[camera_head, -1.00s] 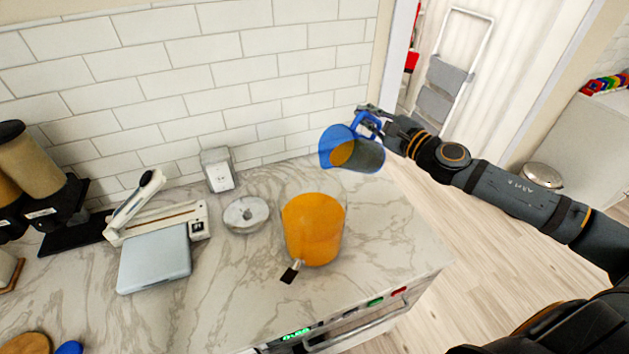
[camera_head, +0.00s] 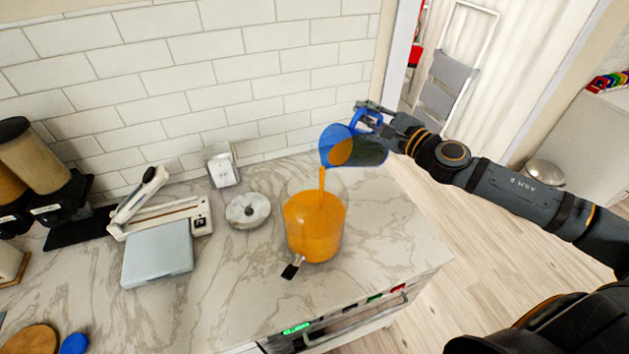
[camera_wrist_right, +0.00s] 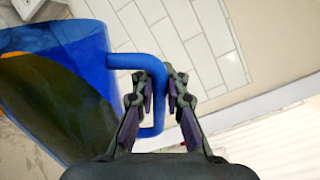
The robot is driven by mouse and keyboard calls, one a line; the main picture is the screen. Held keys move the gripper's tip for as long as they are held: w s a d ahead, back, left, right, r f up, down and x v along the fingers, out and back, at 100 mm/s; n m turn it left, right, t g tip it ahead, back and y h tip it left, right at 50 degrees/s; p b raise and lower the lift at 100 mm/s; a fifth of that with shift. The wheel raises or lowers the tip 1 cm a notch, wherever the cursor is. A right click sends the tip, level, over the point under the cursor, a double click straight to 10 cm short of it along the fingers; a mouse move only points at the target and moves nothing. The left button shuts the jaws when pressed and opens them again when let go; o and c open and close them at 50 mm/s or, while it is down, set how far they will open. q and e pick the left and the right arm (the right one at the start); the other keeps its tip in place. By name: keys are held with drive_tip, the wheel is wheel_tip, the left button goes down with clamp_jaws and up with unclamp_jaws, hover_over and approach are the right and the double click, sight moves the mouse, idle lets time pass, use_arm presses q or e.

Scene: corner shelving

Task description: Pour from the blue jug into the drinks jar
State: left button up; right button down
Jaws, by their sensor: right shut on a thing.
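The blue jug (camera_head: 357,147) is tilted to the left above the drinks jar, with orange liquid inside. A thin orange stream runs from its lip down into the drinks jar (camera_head: 314,228). The jar is clear, stands on the counter and holds orange liquid; a small tap (camera_head: 293,267) sits at its front base. My right gripper (camera_head: 374,114) is shut on the jug's handle. In the right wrist view the fingers (camera_wrist_right: 160,100) close around the blue handle, with the jug (camera_wrist_right: 70,75) to their left. My left gripper is not in view.
The marble counter (camera_head: 400,235) right of the jar is clear.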

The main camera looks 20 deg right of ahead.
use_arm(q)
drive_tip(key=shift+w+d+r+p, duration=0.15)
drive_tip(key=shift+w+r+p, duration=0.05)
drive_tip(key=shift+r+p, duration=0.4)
use_arm(e)
drive_tip(key=shift+s+a+r+n, duration=0.15)
drive_tip(key=shift+a+r+n, duration=0.25)
drive_tip(key=shift+r+n, duration=0.15)
idle(0.5)
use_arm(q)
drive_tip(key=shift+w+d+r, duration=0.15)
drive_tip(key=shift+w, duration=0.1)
use_arm(e)
drive_tip(key=shift+s+a+n, duration=0.2)
drive_tip(key=shift+a+n, duration=0.25)
drive_tip(key=shift+a, duration=0.05)
idle(1.4)
